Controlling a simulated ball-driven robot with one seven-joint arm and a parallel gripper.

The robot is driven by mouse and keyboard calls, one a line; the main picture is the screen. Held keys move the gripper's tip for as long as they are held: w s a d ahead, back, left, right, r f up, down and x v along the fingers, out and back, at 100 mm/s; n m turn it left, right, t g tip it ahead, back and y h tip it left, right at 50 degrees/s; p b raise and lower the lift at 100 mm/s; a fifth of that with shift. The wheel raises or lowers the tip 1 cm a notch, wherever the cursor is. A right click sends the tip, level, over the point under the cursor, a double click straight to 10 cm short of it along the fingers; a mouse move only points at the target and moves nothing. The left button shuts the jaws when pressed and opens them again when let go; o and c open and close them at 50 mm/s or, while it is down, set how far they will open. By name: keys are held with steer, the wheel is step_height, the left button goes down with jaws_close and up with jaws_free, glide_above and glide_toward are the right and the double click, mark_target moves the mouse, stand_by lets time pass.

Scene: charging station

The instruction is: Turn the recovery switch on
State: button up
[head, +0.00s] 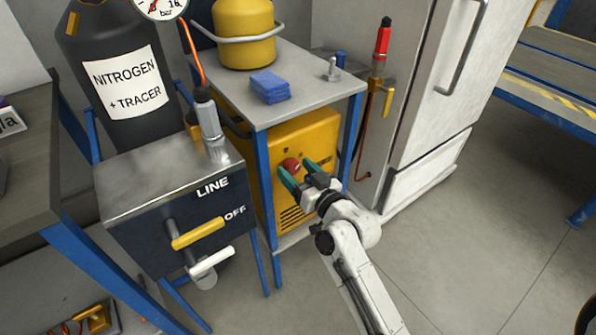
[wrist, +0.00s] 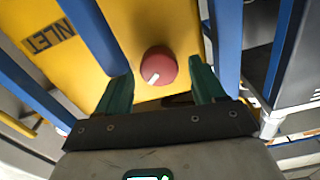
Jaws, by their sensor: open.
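The recovery switch appears to be a round red knob (head: 291,164) with a white mark, on the front of a yellow machine (head: 318,137) under a grey-topped table. In the wrist view the red knob (wrist: 158,66) sits between and just beyond my fingertips, with its white mark pointing down and left. My gripper (head: 303,171) is open, with its green fingers apart on either side of the knob. It also shows in the wrist view (wrist: 162,82). I cannot tell whether either finger touches the knob.
Blue table legs (head: 267,190) stand close on both sides of the machine. A dark LINE box with a yellow lever (head: 198,233) and a white lever (head: 211,262) is at the left. A white fridge (head: 430,90) stands at the right. Open floor (head: 480,250) lies right of my arm.

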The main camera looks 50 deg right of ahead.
steer(key=shift+s, duration=0.15)
steer(key=v, duration=1)
steer(key=shift+s, duration=0.25)
steer(key=w+d+n+p, duration=0.1)
steer(key=w+n+p, duration=0.1)
steer(key=p, duration=0.3)
steer(key=w+d+n+p, duration=0.1)
steer(key=w+n+p, duration=0.1)
steer(key=w+p, duration=0.3)
steer(key=w+d+n+p, duration=0.1)
steer(key=w+n+p, duration=0.1)
steer(key=w+p, duration=0.2)
steer(key=shift+f+p, duration=0.15)
steer(key=shift+p, duration=0.7)
